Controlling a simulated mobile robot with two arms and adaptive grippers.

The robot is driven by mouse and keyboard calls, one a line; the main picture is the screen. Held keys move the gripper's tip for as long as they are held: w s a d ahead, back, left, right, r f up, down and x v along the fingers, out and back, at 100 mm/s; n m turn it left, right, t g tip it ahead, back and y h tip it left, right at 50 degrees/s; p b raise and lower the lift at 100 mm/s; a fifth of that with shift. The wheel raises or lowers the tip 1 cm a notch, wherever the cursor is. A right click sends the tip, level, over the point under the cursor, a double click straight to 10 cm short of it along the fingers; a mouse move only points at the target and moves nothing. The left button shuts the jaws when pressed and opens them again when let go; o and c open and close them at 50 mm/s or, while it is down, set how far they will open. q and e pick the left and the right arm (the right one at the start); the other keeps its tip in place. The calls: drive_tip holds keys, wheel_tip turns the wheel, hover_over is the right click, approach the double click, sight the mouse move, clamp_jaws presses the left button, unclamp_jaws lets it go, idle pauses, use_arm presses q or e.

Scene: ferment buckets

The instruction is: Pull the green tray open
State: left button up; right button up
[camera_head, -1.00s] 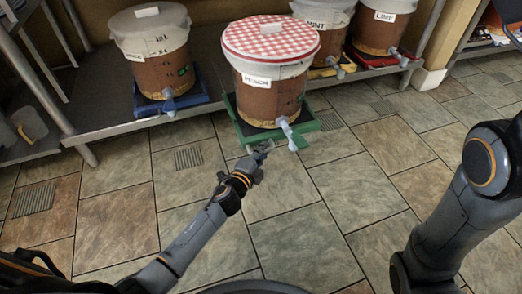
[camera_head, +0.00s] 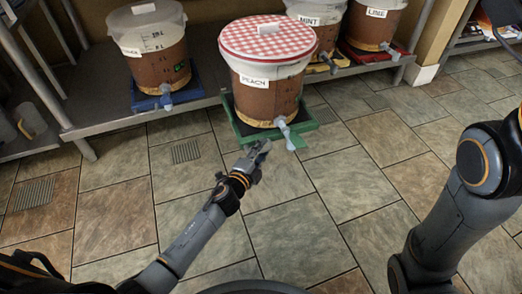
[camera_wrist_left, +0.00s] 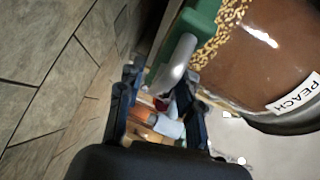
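The green tray (camera_head: 248,139) sticks out from the low shelf, over the tiled floor. On it stands a bucket labelled PEACH (camera_head: 266,104) with a red checked lid and a grey tap at the front. My left gripper (camera_head: 262,148) is just in front of the tray's front edge, left of the tap, and looks empty. In the left wrist view the gripper's two fingers (camera_wrist_left: 160,105) are apart, with the tap (camera_wrist_left: 174,64) and the green tray (camera_wrist_left: 203,22) just beyond them. I cannot tell whether a finger touches the tray. My right gripper is out of view.
A bucket on a blue tray (camera_head: 168,102) stands to the left on the shelf. The MINT bucket (camera_head: 322,38) and LIME bucket (camera_head: 372,28) stand to the right. A shelf leg (camera_head: 82,148) is at the left. The floor in front is clear.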

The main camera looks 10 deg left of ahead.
use_arm(q)
drive_tip(key=v, duration=0.7)
drive_tip(key=shift+s, duration=0.25)
idle(0.4)
